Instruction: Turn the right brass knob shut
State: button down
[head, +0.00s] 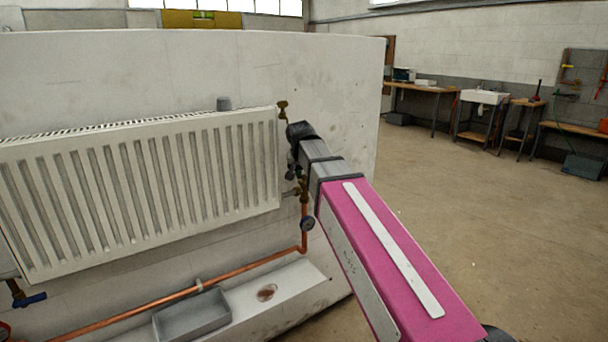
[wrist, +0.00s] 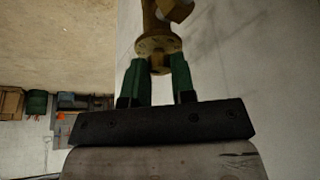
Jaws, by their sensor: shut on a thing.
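A brass knob (wrist: 158,44) with a round flange sits between the two green fingertips of my gripper (wrist: 156,72) in the wrist view. The fingers are shut on it from both sides, and its lower part is partly hidden between them. In the head view, my gripper is mostly hidden behind my arm's dark end, beside the right end of the radiator. Brass valve fittings (head: 303,186) show there above the copper pipe. I cannot tell from the picture how far the knob is turned.
The white ribbed radiator (head: 140,185) hangs on the pale wall panel. A separate brass fitting (head: 283,109) is at its top right corner. A grey tray (head: 192,314) lies below. Open floor (head: 470,210) is at right.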

jog(key=c, duration=1)
grip_release()
jog(key=shift+o, duration=0.2)
jog(key=d+v, duration=0.1)
jog(key=v, duration=0.9)
jog(key=shift+a+r, duration=0.35)
jog(key=shift+a, duration=0.1)
jog(key=shift+s, duration=0.15)
jog(key=shift+s, duration=0.15)
